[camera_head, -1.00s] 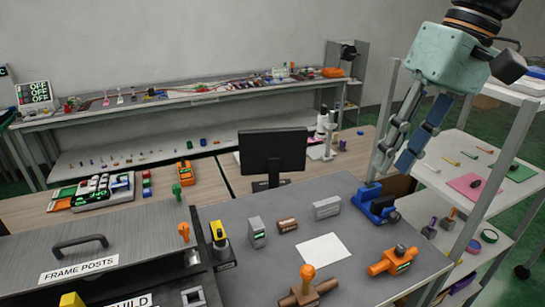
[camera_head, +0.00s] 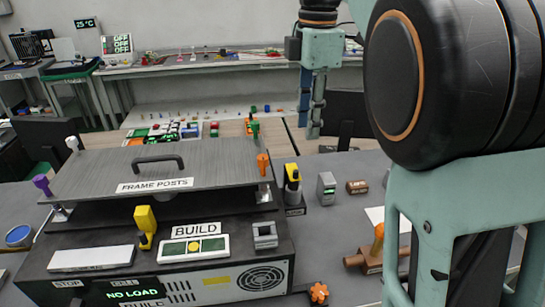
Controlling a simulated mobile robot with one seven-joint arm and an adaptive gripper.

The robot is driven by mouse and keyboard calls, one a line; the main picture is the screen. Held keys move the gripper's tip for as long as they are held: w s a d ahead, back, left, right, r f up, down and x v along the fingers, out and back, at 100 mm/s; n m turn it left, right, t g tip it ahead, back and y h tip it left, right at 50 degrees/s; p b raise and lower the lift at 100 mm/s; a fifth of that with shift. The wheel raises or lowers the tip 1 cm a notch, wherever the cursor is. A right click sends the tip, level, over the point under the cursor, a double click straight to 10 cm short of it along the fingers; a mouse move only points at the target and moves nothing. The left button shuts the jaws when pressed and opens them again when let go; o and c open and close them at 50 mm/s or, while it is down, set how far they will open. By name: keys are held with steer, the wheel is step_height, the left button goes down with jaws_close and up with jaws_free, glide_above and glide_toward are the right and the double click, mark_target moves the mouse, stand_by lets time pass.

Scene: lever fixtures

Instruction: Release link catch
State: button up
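No readable label names a link catch, so I cannot tell which part it is. The nearest fixture is a dark machine with a grey plate (camera_head: 105,172) marked FRAME POSTS and a black handle (camera_head: 157,163). Coloured knobs stand at its corners: purple (camera_head: 42,184), white (camera_head: 72,144), orange (camera_head: 263,163) and green (camera_head: 255,129). A yellow lever (camera_head: 145,225) stands upright on the machine's front deck. Another yellow-topped lever (camera_head: 292,180) stands on a black base right of the plate. My gripper (camera_head: 313,136) hangs pointing down, apart from these parts, beyond the plate's right side. Its finger gap is unclear.
My arm's large black joint and green links fill the right side and hide part of the table. A grey block (camera_head: 326,189), a brown block (camera_head: 357,187) and an orange-handled brown fitting (camera_head: 372,254) sit on the grey table. A loaded bench (camera_head: 160,68) runs along the wall.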

mark_target(293, 167)
steer(key=shift+n, duration=0.7)
steer(key=f, duration=0.4)
steer(key=a+f+b, duration=0.1)
steer(key=f, duration=0.3)
steer(key=a+f+b, duration=0.1)
steer(key=f, duration=0.3)
steer(key=shift+w, duration=0.25)
steer(key=shift+c, duration=0.4)
jaws_close()
